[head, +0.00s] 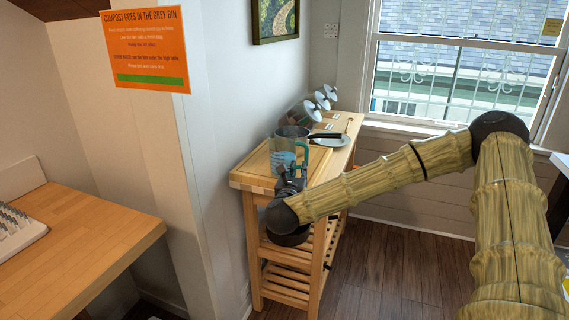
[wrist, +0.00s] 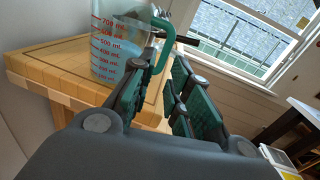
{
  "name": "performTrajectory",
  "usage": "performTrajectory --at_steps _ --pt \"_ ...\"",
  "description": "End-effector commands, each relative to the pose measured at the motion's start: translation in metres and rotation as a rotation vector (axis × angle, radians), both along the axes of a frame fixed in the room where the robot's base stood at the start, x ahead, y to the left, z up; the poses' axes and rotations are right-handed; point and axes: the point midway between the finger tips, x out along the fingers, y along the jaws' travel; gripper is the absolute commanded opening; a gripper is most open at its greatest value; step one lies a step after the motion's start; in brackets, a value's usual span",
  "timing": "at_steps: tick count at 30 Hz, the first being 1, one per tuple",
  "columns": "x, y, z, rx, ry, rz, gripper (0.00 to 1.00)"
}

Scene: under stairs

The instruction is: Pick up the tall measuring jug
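The tall measuring jug (wrist: 118,38) is clear, with red volume marks and a green handle (wrist: 163,38). It stands upright on the wooden cart top and also shows in the head view (head: 290,135), partly behind my gripper (head: 287,172). In the wrist view my gripper (wrist: 165,62) has its fingers apart, with a gap between the green pads. The handle appears just beyond the gap between the fingertips. I cannot tell whether a finger touches it. The left finger overlaps the lower right of the jug in the picture.
The wooden cart (head: 250,181) has slatted shelves below. Behind the jug are a dark-handled pan (head: 326,135), a plate (head: 331,141) and several white discs (head: 314,110). A wall with an orange sign (head: 148,48) stands left. A wooden counter (head: 80,250) is nearer left. Floor is clear right of the cart.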

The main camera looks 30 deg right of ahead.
Motion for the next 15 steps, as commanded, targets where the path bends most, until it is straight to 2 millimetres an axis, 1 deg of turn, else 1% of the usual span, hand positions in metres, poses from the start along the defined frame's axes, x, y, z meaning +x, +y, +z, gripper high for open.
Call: performTrajectory --at_steps 1,5,12,15 --pt "-0.001 -0.006 0.003 0.016 -0.022 -0.017 0.18" --pt "0.005 -0.018 0.009 0.035 -0.047 -0.035 0.18" --pt "0.029 -0.039 0.009 0.034 -0.046 -0.034 0.18" --pt "0.036 -0.045 0.009 0.033 -0.045 -0.032 0.18"
